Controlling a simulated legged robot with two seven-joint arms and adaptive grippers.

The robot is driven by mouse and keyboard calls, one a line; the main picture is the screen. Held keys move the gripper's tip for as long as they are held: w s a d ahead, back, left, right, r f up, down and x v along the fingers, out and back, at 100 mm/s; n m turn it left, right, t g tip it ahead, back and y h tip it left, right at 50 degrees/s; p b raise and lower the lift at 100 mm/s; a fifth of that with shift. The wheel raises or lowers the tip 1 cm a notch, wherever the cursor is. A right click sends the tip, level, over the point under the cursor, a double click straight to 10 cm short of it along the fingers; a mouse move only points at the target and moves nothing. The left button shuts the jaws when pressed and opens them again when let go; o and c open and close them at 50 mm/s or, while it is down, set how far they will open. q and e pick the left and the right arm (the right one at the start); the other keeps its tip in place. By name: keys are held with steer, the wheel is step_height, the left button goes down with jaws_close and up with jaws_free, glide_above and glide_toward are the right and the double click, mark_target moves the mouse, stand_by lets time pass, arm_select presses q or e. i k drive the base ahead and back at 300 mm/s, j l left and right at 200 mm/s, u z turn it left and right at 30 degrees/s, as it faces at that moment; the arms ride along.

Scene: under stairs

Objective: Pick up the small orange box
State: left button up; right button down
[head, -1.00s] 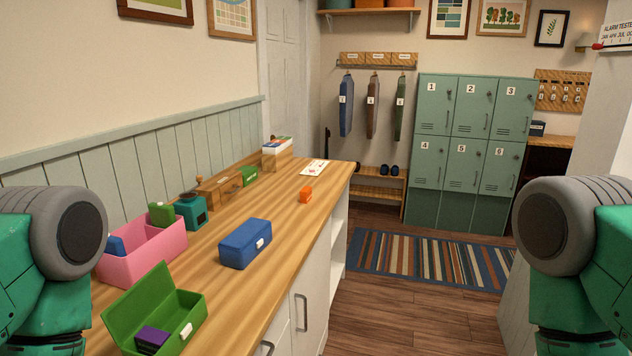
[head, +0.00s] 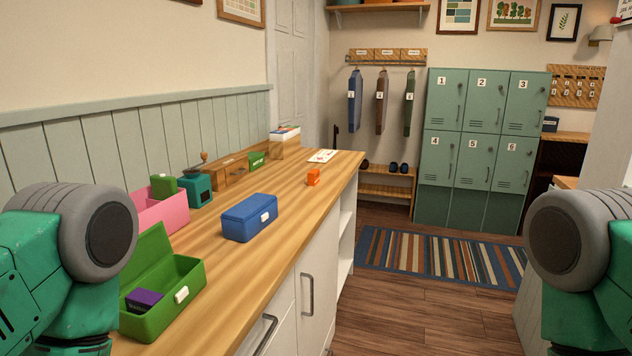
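The small orange box (head: 313,177) sits on the wooden counter (head: 270,258) near its right edge, toward the far end. It stands alone, beyond the closed blue box (head: 249,217) and in front of a white paper card (head: 322,156). My two arms show at the left and right edges of the head view, both well short of the orange box. Neither gripper's fingers are in view.
An open green box (head: 165,300) holds a purple block (head: 144,299). A pink bin (head: 165,213), a teal grinder (head: 198,190) and a wooden drawer box (head: 233,174) line the wall. Green lockers (head: 480,140) stand behind a striped rug (head: 440,257). The floor right of the counter is clear.

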mark_target(313, 175)
steer(key=k, duration=0.2)
steer(key=k+z, duration=0.2)
steer(key=z, duration=0.2)
steer(key=k+l+z, duration=0.1)
steer(key=z, duration=0.25)
steer(key=i+j, duration=0.15)
steer(key=i, duration=0.6)
steer(key=i+j, duration=0.1)
steer(key=i, duration=2.7)
steer(key=i+u, duration=0.3)
steer(key=i+l+u, duration=0.25)
steer(key=i, duration=0.25)
steer(key=i+l+u, duration=0.3)
steer(key=i+j, duration=0.05)
steer(key=i, duration=0.05)
